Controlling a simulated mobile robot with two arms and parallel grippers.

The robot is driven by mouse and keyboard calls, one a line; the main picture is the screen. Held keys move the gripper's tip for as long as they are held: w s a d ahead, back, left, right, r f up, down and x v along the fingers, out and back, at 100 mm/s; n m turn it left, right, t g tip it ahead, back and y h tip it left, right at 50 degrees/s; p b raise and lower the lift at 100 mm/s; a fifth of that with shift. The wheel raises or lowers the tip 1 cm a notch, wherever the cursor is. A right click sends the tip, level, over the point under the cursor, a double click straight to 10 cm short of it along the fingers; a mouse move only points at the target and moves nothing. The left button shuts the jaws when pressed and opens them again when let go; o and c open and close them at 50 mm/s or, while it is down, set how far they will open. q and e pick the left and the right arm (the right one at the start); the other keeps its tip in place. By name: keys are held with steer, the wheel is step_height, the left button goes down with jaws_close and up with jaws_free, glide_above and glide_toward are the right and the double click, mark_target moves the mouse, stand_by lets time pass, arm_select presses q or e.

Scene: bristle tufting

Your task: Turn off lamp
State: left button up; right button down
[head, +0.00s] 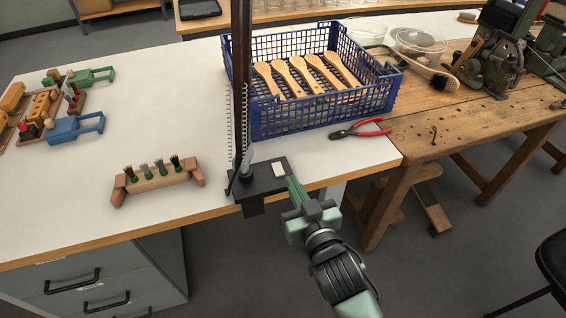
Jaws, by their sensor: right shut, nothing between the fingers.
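The lamp shows as a dark upright arm (240,70) with springs along its sides, standing on a black base (258,184) clamped at the table's front edge. The lamp's head is out of view above. A small white switch (279,169) sits on the right part of the base. My right gripper (292,184) comes up from the lower right, with its green fingers shut and empty. Its tips are right beside the base's right edge, just below the switch; I cannot tell whether they touch. My left gripper is not in view.
A blue crate (300,124) with several wooden brush handles stands behind the lamp. Red-handled pliers (362,129) lie right of it. A wooden rack of small brushes (158,180) sits to the left. A wooden workbench (440,118) adjoins on the right. The white table's middle left is clear.

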steer(key=shift+r, duration=0.1)
glide_above(279, 173)
steer(key=shift+s+d+f+p, duration=0.15)
steer(key=shift+s+f+p, duration=0.15)
steer(key=shift+f, duration=0.25)
steer(key=f, duration=0.3)
steer(key=shift+w, duration=0.2)
steer(key=shift+f, duration=0.6)
